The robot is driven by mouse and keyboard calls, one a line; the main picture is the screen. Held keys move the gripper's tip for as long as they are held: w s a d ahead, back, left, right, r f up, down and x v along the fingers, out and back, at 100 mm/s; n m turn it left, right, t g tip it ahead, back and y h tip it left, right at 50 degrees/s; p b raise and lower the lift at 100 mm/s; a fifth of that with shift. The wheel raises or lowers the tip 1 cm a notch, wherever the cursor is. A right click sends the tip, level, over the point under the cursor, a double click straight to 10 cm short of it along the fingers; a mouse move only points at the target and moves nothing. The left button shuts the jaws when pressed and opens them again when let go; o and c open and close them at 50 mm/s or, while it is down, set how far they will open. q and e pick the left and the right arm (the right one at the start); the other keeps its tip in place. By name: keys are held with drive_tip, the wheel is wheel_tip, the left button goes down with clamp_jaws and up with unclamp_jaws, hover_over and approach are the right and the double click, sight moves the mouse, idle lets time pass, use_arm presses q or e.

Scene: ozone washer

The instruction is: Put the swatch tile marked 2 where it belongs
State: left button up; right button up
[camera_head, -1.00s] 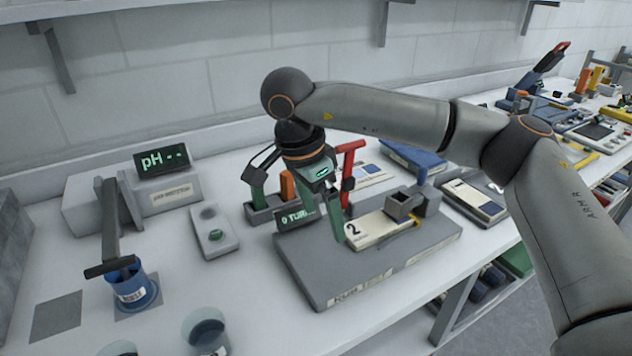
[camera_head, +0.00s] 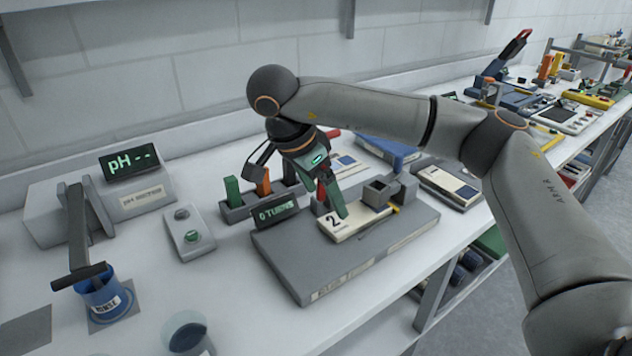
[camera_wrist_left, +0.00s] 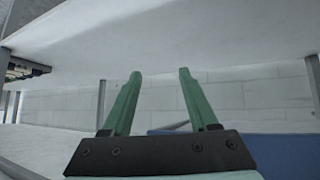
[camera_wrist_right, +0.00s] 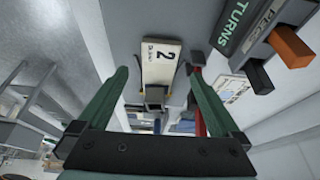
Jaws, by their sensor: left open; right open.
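The swatch tile marked 2 (camera_head: 350,226), cream with a black 2, lies flat on a grey slab-like station (camera_head: 300,272). One end of it is by a small grey clamp-like block (camera_head: 380,190). In the right wrist view the tile (camera_wrist_right: 160,62) shows ahead, between the lines of the fingers. My right gripper (camera_head: 334,206) is open and empty, pointing down just over the tile; I cannot tell whether a fingertip touches it. My left gripper (camera_wrist_left: 160,74) is open and empty, with a pale surface above it; it is not in the head view.
A "0 TURNS" display (camera_head: 277,211) stands on the station's back left. Behind it is a rack with green and orange handles (camera_head: 263,181). A pH meter (camera_head: 130,162), a blue beaker (camera_head: 102,298) and a glass beaker (camera_head: 186,335) are at left. A swatch board (camera_head: 448,185) lies right.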

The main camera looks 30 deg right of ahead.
sight(337, 223)
drive_tip(key=x, duration=0.7)
drive_tip(key=shift+d+f, duration=0.15)
drive_tip(key=shift+f, duration=0.3)
use_arm(q)
drive_tip(key=shift+w+d+r, duration=0.2)
drive_tip(key=shift+w+d, duration=0.1)
drive_tip(key=shift+w, duration=0.2)
use_arm(e)
drive_tip(key=shift+c, duration=0.4)
